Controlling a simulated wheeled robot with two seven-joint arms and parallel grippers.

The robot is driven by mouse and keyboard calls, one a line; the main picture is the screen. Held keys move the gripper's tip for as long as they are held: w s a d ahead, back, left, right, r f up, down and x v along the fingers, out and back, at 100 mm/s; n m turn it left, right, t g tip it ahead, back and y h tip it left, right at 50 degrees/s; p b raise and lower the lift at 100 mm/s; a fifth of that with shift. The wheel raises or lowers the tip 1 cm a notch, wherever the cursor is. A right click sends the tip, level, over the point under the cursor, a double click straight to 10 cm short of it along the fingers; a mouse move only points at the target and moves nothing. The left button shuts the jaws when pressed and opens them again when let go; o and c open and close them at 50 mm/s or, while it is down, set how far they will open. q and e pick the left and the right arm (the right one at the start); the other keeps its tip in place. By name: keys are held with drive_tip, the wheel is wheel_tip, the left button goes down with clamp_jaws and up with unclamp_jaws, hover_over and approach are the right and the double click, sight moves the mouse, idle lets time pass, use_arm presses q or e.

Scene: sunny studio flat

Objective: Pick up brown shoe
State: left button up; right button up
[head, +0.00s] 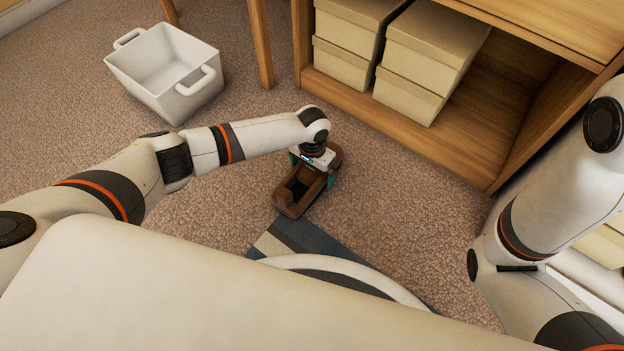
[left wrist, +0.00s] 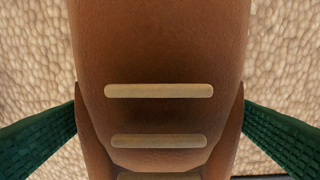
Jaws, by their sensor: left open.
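The brown shoe (head: 290,203) lies on the carpet in the middle of the head view, its dark opening toward me. My left gripper (head: 314,168) is directly above the shoe's far part, with its green fingers on either side of it. In the left wrist view the shoe (left wrist: 160,60) fills the middle, with pale lace bars across it. The green fingers stand open at the left and right edges of that view, beside the shoe. Whether they touch its sides I cannot tell. My right arm shows at the right of the head view, but its gripper is out of view.
A white basket (head: 165,72) with handles stands on the carpet at the upper left. A wooden shelf unit (head: 480,130) with beige boxes (head: 425,60) is at the upper right. A blue-grey striped mat (head: 300,236) lies just in front of the shoe. Open carpet lies left of the shoe.

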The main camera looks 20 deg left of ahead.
use_arm(q)
drive_tip(key=shift+f, duration=0.6)
drive_tip(key=shift+r, duration=0.1)
drive_tip(key=shift+c, duration=0.2)
drive_tip(key=c, duration=1.1)
drive_tip(key=shift+r, duration=0.1)
